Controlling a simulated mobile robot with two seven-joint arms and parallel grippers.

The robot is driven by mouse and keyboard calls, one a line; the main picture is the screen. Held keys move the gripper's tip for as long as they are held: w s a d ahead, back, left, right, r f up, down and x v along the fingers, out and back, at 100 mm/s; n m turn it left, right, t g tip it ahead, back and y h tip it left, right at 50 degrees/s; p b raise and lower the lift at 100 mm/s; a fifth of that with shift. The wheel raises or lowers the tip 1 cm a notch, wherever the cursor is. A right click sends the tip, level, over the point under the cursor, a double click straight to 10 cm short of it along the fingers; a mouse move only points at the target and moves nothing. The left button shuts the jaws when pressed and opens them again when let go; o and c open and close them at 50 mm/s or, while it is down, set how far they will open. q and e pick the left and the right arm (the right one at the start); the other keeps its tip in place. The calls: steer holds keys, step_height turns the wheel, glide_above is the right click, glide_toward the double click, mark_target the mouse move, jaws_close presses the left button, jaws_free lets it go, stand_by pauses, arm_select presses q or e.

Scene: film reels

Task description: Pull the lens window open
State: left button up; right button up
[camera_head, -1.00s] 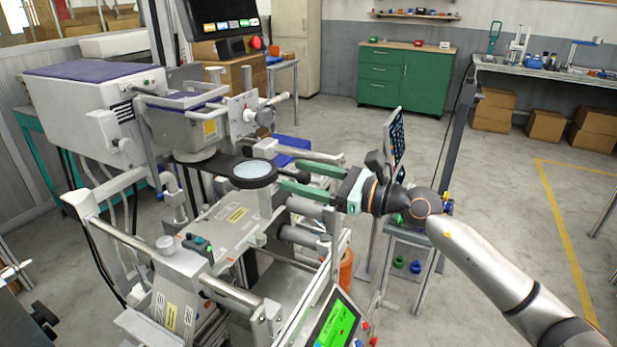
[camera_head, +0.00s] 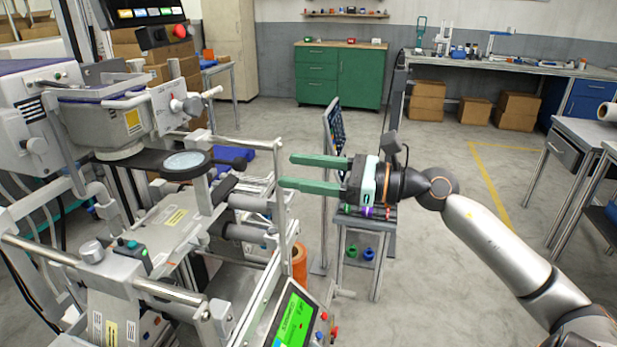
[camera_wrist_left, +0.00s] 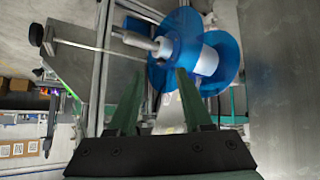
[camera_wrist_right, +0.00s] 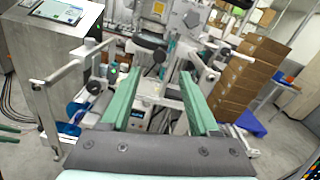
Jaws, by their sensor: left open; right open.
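The lens window is a round glass in a black ring (camera_head: 187,163) on an arm with a black knob (camera_head: 239,162), on the film machine at the left of the head view. My right gripper (camera_head: 287,172) is open and empty, to the right of the lens and knob and apart from them. In the right wrist view, its two green fingers (camera_wrist_right: 155,95) are spread toward the machine. My left gripper (camera_wrist_left: 157,88) is open in the left wrist view, with a blue reel (camera_wrist_left: 175,48) beyond its fingers. The left arm is not in the head view.
The machine's metal frame posts (camera_head: 284,190) stand close by my right fingers. A green-screen panel (camera_head: 294,322) is below. A small table (camera_head: 362,218) stands behind the right wrist. The floor to the right is open.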

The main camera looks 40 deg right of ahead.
arm_select(q)
steer(key=shift+s+d+f, duration=0.1)
steer(key=shift+f, duration=0.1)
arm_select(e)
steer(key=shift+s+d, duration=0.35)
steer(key=shift+s, duration=0.1)
arm_select(q)
steer(key=shift+r, duration=0.15)
arm_select(e)
step_height(320, 180, down, 22)
steer(key=s+m+t+h+p, duration=0.3)
steer(key=m+h+p, duration=0.5)
steer(key=m, duration=2.4)
arm_select(q)
step_height(320, 180, up, 8)
steer(key=s+a+p, duration=0.1)
steer(key=a+p, duration=0.1)
steer(key=a, duration=0.1)
steer(key=shift+y, duration=0.4)
arm_select(e)
steer(key=s+a+f+m+g, duration=0.8)
steer(key=s+a+f+m, duration=0.3)
steer(key=s+a+f, duration=0.3)
steer(key=shift+a+f+m+h, duration=0.3)
steer(key=shift+a+f+m, duration=0.1)
steer(key=shift+f, duration=0.35)
